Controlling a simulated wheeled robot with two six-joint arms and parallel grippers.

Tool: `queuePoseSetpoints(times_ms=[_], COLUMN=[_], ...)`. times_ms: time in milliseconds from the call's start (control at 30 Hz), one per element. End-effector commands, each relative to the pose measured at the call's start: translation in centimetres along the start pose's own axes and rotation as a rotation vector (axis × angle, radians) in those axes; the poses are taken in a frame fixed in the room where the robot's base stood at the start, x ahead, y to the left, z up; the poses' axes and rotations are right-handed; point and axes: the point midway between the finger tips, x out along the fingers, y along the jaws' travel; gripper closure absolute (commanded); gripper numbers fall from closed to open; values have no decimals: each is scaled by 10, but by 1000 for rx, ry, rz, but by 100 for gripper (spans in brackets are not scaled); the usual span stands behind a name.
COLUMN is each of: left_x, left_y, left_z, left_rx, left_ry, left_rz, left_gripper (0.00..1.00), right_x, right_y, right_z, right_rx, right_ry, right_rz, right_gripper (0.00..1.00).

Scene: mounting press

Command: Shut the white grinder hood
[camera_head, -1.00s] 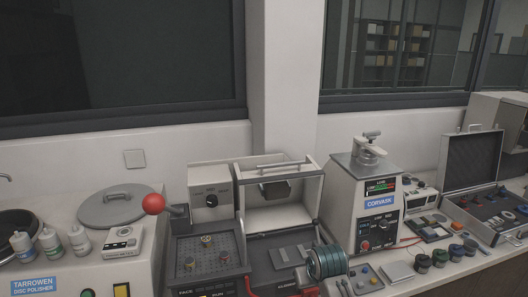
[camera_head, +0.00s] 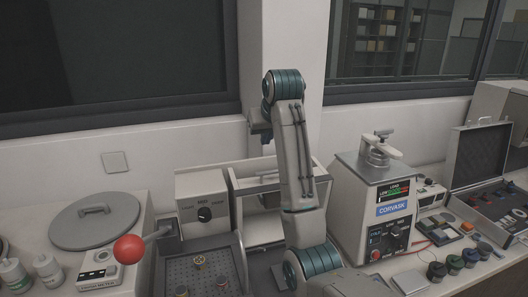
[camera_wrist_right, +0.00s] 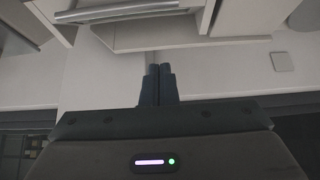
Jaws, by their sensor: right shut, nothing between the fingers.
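My right gripper (camera_head: 261,135) is behind the arm's upper end, above and behind the hood, mostly hidden. In the right wrist view its fingers (camera_wrist_right: 157,70) are shut and empty. The hood with its silver handle (camera_wrist_right: 115,13) shows at the top there, apart from the fingertips. My left gripper is in neither view.
A control box with a black knob (camera_head: 204,214) stands left of the hood. A red ball lever (camera_head: 128,249) sticks out at front left. The Corvask press (camera_head: 362,205) stands close on the right. The wall is close behind; a wall switch (camera_wrist_right: 283,62) is on it.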

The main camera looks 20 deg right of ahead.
Motion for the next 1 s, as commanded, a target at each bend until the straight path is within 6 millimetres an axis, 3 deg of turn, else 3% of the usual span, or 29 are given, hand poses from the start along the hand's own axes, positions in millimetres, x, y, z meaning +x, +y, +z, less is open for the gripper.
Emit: queuePoseSetpoints(times_ms=[100,267,500,767,1000], left_x=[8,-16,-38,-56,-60], left_y=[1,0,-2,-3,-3], left_z=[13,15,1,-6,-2], left_rx=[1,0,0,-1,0], left_ry=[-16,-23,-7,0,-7], left_rz=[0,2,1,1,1], left_gripper=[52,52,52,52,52], right_x=[22,49,93,82,80], right_y=[0,0,0,0,0], right_z=[3,-1,1,28,39], right_rx=[0,0,1,1,1], right_ry=[-4,-7,-5,-2,-1], right_rz=[0,1,0,0,0], right_gripper=[100,100,100,100,100])
